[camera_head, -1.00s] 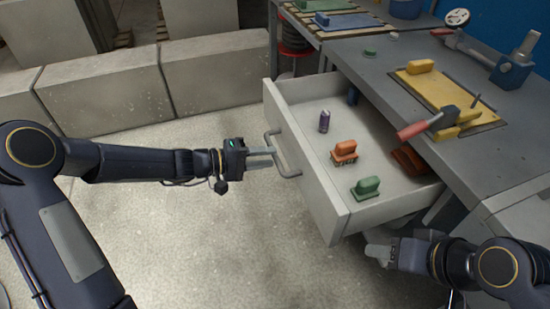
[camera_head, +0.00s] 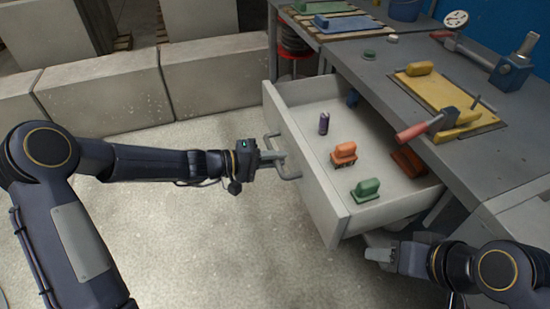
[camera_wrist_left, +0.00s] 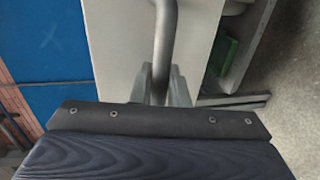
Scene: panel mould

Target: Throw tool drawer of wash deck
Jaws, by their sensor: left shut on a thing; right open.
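The grey tool drawer (camera_head: 312,183) stands pulled out from under the wash deck (camera_head: 367,62) in the head view. It holds a purple cylinder (camera_head: 324,123), an orange brush (camera_head: 344,153), a green brush (camera_head: 366,189) and a darker orange item (camera_head: 407,161) partly under the deck. My left gripper (camera_head: 277,158) is shut on the drawer's bar handle (camera_head: 290,176). In the left wrist view the handle (camera_wrist_left: 165,45) runs down between the fingers (camera_wrist_left: 163,88). My right gripper (camera_head: 372,251) is open and empty, low beside the drawer's near right corner.
On the deck lie a yellow panel (camera_head: 440,98), a red-handled clamp (camera_head: 420,127) and a blue clamp block (camera_head: 511,72). Concrete blocks (camera_head: 100,85) line the back left. Floor (camera_head: 190,230) left of the drawer is clear.

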